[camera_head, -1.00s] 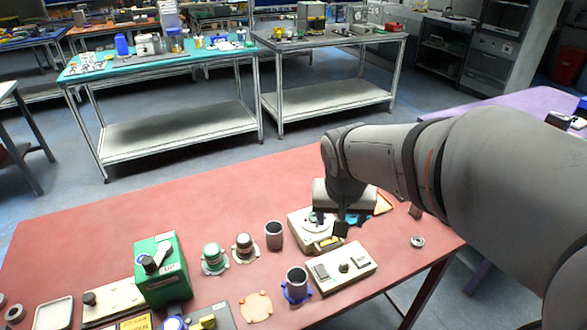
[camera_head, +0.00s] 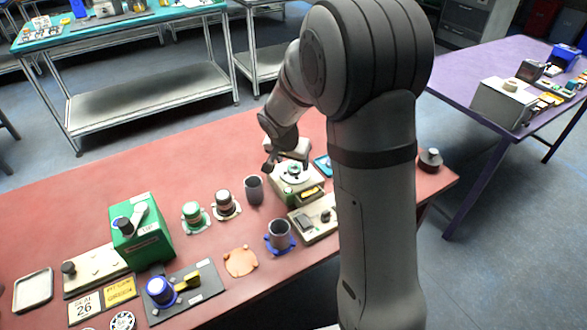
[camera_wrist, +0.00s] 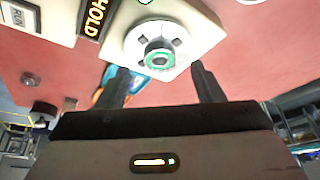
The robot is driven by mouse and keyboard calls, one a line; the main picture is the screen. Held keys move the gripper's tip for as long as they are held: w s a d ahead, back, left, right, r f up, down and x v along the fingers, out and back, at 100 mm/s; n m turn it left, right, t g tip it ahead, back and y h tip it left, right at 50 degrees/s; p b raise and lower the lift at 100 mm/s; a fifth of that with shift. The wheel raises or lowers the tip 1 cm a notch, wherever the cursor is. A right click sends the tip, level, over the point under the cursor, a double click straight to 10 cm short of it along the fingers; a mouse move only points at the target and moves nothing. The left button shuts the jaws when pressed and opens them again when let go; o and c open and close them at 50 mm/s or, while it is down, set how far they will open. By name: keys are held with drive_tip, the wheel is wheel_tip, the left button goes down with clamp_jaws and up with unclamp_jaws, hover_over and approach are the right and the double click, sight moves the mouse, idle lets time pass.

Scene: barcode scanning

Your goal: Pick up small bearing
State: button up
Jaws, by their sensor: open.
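A small round part with a green ring (camera_wrist: 159,60), possibly the small bearing, sits in a white round seat (camera_wrist: 135,48) on a pale device. In the head view the device (camera_head: 312,190) stands on the red table with a green-marked round top (camera_head: 293,171). My gripper (camera_wrist: 160,72) is open and empty, its two dark fingers apart and pointing toward the round part, one to each side in the wrist view. In the head view my gripper (camera_head: 284,163) is at the device's far left side, close to its top. I cannot tell whether a finger touches it.
A grey cup (camera_head: 253,190), a cup in a blue holder (camera_head: 279,236) and a switch box (camera_head: 301,222) stand near the device. A green box (camera_head: 141,232) is further left. The red table (camera_head: 190,160) is clear at its far left.

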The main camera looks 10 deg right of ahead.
sight(294, 168)
drive_tip(key=shift+x, duration=1.5)
drive_tip(key=shift+s, duration=0.1)
drive_tip(key=shift+c, duration=0.2)
drive_tip(key=shift+a, duration=0.1)
drive_tip(key=c, duration=1.1)
drive_tip(key=shift+r, duration=0.2)
